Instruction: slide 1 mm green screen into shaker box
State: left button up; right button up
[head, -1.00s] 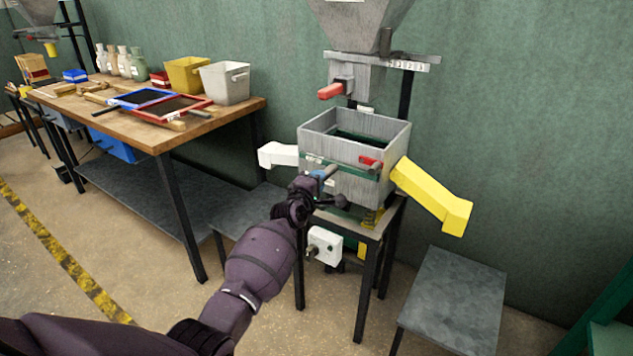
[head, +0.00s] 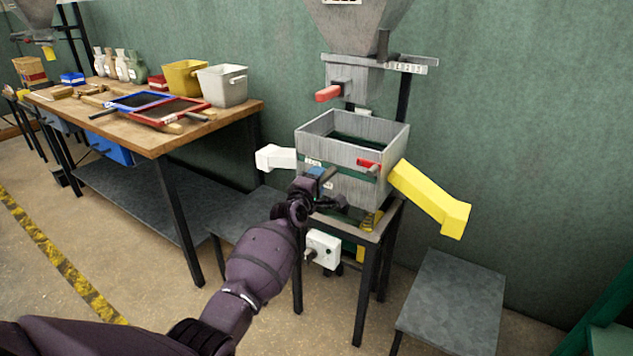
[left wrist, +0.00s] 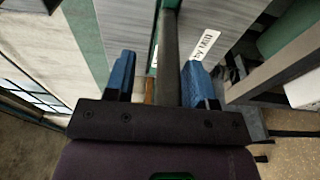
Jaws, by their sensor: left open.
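The shaker box (head: 372,187) is a grey open-topped metal box on a small stand. A green screen edge (left wrist: 154,42) shows at the box front in the left wrist view, beside a white label (left wrist: 205,45). Its grey rod-like handle (left wrist: 169,60) lies between the blue fingertips of my left gripper (left wrist: 160,80). The gripper is open, with the fingers either side of the handle and apart from it. In the head view my left gripper (head: 318,182) is at the box's front left and hides part of that face. My right gripper is out of view.
A red handle (head: 369,165) sticks out of the box front. A white spout (head: 276,158) is on the left and a yellow chute (head: 432,200) on the right. A hopper (head: 362,25) hangs above. A wooden bench (head: 225,120) at left holds blue and red screens.

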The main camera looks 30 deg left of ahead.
pick_arm(q)
jog(key=shift+f, duration=0.35)
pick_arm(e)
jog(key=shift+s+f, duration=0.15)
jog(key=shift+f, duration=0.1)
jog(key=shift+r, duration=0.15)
pick_arm(q)
jog(key=s, duration=0.1)
jog(key=s+r+p, duration=0.1)
jog(key=s, duration=0.1)
jog(key=shift+s+d, duration=0.15)
jog(key=s+p, duration=0.2)
jog(key=s, duration=0.5)
jog(key=shift+s+d+f, duration=0.2)
jog(key=shift+s+d, duration=0.05)
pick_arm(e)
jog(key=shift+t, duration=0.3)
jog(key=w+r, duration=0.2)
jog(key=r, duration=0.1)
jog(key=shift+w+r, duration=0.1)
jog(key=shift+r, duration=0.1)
